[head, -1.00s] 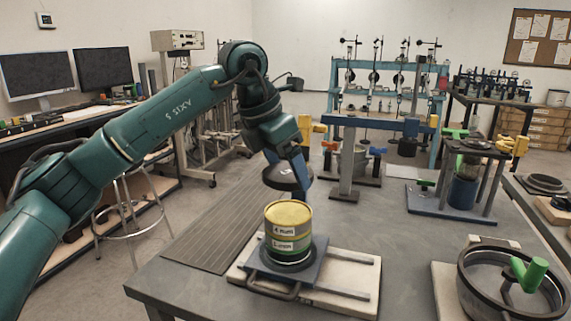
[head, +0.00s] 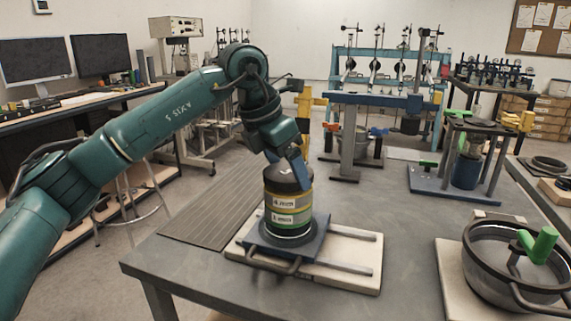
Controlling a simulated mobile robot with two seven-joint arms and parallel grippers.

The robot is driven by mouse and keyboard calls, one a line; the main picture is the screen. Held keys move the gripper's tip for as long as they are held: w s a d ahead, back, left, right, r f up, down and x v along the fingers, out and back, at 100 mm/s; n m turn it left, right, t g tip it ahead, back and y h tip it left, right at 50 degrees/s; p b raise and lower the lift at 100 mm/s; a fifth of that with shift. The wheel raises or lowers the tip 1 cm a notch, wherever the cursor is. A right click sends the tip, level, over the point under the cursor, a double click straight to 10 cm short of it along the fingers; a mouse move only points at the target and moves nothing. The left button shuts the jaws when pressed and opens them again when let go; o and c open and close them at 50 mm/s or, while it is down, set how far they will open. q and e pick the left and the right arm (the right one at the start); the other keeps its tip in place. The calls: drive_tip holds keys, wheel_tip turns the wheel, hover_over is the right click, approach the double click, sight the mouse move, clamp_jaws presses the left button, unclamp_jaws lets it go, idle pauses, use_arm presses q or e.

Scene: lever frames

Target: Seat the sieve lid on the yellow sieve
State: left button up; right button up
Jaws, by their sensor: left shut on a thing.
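The yellow sieve (head: 270,200) stands upright near the front middle of the table. It is round, with yellow bands and white labels. The dark sieve lid (head: 283,180) covers its top, and the sieve's yellow upper face is hidden. I cannot tell whether the lid is fully down on the rim or slightly above it. My left gripper (head: 300,178) is shut on the lid, at the upper right side of the sieve; its fingertips are partly hidden. My right gripper is not in view.
The sieve stands on a dark plate over a pale base with metal rails (head: 345,262). A big grey pan with a green handle (head: 538,244) is at the right. A blue frame (head: 375,100) and a dark-topped stand (head: 478,125) are behind. A ribbed mat (head: 215,215) lies left.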

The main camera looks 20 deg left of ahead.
use_arm(q)
drive_tip(key=shift+f, duration=0.35)
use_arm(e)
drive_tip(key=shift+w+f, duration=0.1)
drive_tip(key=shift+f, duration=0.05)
use_arm(q)
drive_tip(key=o, duration=1)
drive_tip(key=shift+r, duration=0.2)
drive_tip(key=shift+p+v, duration=0.4)
drive_tip(key=shift+v, duration=6.05)
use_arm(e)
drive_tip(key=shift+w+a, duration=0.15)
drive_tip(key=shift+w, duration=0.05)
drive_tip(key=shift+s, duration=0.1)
